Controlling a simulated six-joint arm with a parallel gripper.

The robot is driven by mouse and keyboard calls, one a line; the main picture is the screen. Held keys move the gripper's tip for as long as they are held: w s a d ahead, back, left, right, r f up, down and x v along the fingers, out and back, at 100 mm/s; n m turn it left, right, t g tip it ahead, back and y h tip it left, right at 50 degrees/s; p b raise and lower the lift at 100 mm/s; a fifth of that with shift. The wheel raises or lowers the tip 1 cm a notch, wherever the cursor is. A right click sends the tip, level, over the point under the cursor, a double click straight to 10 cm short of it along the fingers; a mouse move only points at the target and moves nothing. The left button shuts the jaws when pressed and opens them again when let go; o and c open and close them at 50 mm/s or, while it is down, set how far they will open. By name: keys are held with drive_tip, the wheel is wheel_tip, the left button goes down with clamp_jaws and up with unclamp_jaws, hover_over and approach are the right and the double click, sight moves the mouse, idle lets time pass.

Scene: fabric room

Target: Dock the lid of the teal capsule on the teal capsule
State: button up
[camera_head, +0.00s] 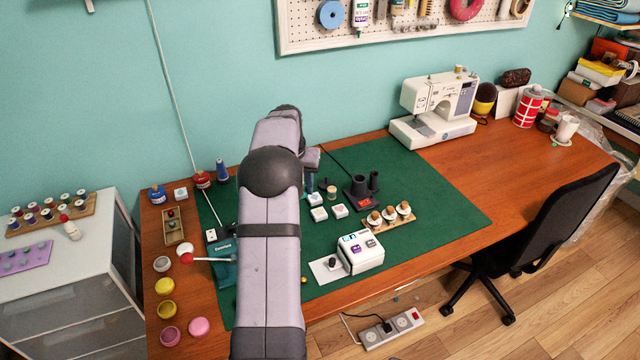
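My arm reaches up the middle of the view and hides part of the green mat (440,205). My gripper (311,172) is at the arm's far end, above the mat, and mostly hidden by the arm. I cannot see whether its fingers are open or shut. A small blue-teal upright shape (309,187) shows just below it; I cannot tell whether this is the teal capsule, its lid or something else, or whether it is held. No other teal capsule or lid can be made out.
Small white boxes (340,211) and a black holder (360,190) stand right of my gripper. A row of spools (389,214) and a white box device (361,252) are nearer the front. Round pots (165,309) line the left edge. The mat's right side is clear.

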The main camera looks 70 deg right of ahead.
drive_tip(key=w+a+n+p, duration=0.2)
drive_tip(key=w+a+p, duration=0.2)
drive_tip(key=a, duration=0.6)
drive_tip(key=shift+n+t, duration=0.3)
drive_tip(key=shift+s+a+f, duration=0.1)
drive_tip(key=shift+a+f, duration=0.4)
drive_tip(key=shift+f, duration=0.65)
drive_tip(key=shift+s+a+f, duration=0.1)
drive_tip(key=shift+a+f, duration=0.35)
drive_tip(key=shift+f, duration=0.75)
drive_tip(key=shift+a+f, duration=0.5)
drive_tip(key=shift+f, duration=0.65)
drive_tip(key=shift+f, duration=0.15)
drive_tip(key=shift+f+b, duration=1.95)
drive_tip(key=shift+f, duration=0.8)
drive_tip(key=shift+r, duration=0.25)
drive_tip(key=shift+r+p, duration=0.35)
drive_tip(key=shift+p, duration=0.1)
